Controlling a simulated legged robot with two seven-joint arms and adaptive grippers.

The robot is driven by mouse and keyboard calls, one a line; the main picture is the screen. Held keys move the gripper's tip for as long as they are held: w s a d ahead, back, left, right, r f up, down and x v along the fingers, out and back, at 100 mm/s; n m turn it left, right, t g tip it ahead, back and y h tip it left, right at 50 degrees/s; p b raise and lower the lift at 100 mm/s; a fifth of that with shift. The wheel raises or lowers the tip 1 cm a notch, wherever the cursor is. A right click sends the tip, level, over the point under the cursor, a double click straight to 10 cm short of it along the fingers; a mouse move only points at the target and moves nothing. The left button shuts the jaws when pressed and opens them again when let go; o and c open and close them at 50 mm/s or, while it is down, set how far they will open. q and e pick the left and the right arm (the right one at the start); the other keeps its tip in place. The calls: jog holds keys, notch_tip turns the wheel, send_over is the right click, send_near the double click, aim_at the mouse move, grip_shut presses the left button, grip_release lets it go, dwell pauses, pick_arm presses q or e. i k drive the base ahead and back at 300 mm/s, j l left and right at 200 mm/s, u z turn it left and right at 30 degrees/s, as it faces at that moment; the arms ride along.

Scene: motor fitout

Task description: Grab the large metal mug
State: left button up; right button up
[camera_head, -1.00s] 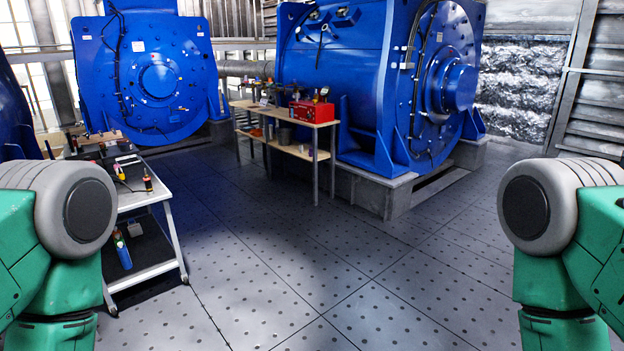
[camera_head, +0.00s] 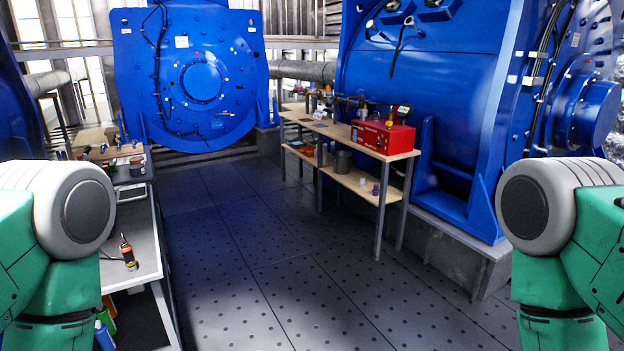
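A grey metal cylindrical vessel (camera_head: 343,161), possibly the large metal mug, stands upright on the lower shelf of the wooden workbench (camera_head: 386,155). It is beyond arm's length and small in view, so I cannot make out a handle. A smaller dark metal cup-like object (camera_head: 136,167) stands on the cart at the left. Only my green and grey arm links show at the left and right edges. Neither gripper is in view.
A red box (camera_head: 383,137) sits on the bench top. The cart (camera_head: 133,260) at left carries a screwdriver-like tool (camera_head: 127,252). Blue motors (camera_head: 200,82) stand behind. The perforated floor (camera_head: 270,290) between cart and bench is clear.

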aim_at(341, 159)
jog(key=i+l, duration=0.1)
jog(key=i, duration=2.25)
jog(key=i+j+z, duration=0.25)
jog(key=i, duration=0.35)
jog(key=i+j+z, duration=0.3)
jog(key=i, duration=0.3)
jog(key=i+j+z, duration=0.25)
jog(key=i+j, duration=0.3)
jog(key=i+j+z, duration=0.6)
jog(key=j, duration=0.25)
jog(key=k, duration=0.05)
